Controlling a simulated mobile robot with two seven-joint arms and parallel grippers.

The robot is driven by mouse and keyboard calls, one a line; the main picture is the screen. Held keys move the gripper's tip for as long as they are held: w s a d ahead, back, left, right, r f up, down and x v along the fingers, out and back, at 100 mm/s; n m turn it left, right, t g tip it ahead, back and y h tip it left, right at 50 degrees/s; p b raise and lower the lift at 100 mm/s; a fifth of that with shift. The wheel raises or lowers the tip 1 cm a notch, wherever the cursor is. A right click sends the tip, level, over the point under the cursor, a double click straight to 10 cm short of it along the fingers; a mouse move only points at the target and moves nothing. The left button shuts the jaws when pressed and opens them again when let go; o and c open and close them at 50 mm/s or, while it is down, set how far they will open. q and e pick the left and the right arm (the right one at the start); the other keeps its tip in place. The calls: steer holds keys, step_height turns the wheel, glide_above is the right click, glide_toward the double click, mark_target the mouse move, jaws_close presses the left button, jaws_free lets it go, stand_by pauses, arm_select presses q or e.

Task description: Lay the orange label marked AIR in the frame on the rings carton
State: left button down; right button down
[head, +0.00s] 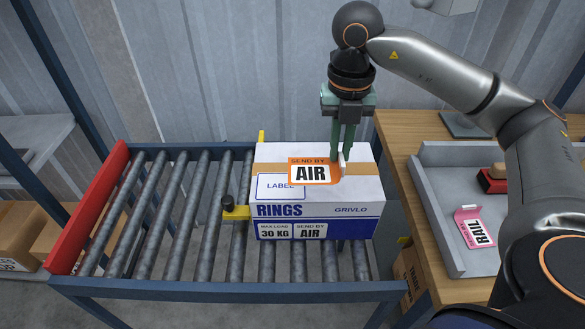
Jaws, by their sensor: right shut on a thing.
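The rings carton (346,222), white with a blue band, stands on the roller conveyor. Its front reads RINGS, GRIVLO, MAX LOAD 30 KG and SEND BY AIR. On its top is a printed frame (268,186) with the word LABEL, partly covered from view by the orange label. My right gripper (340,160) points down over the carton top, shut on the orange AIR label (312,172) near its right edge. The label shows to the right of and behind the frame. I cannot tell whether it touches the carton. My left gripper is not in view.
A yellow stop with a black knob (232,208) sits at the carton's left. The conveyor rollers (170,210) further left are empty. A grey tray (436,202) on the wooden table at right holds a pink RAIL label (474,228) and a red stamp-like block (494,180).

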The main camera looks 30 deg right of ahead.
steer(key=w+f, duration=0.2)
steer(key=w, duration=0.1)
steer(key=w+a+f, duration=0.1)
steer(key=w+f, duration=0.2)
steer(key=w+a+f, duration=0.1)
steer(key=w+f, duration=0.1)
steer(key=shift+w+a+f+p, duration=0.25)
steer(key=shift+w+f+p, duration=0.15)
step_height(320, 180, down, 3)
steer(key=shift+f, duration=0.1)
steer(key=shift+w, duration=0.1)
steer(key=shift+f, duration=0.15)
steer(key=c, duration=0.9)
jaws_free()
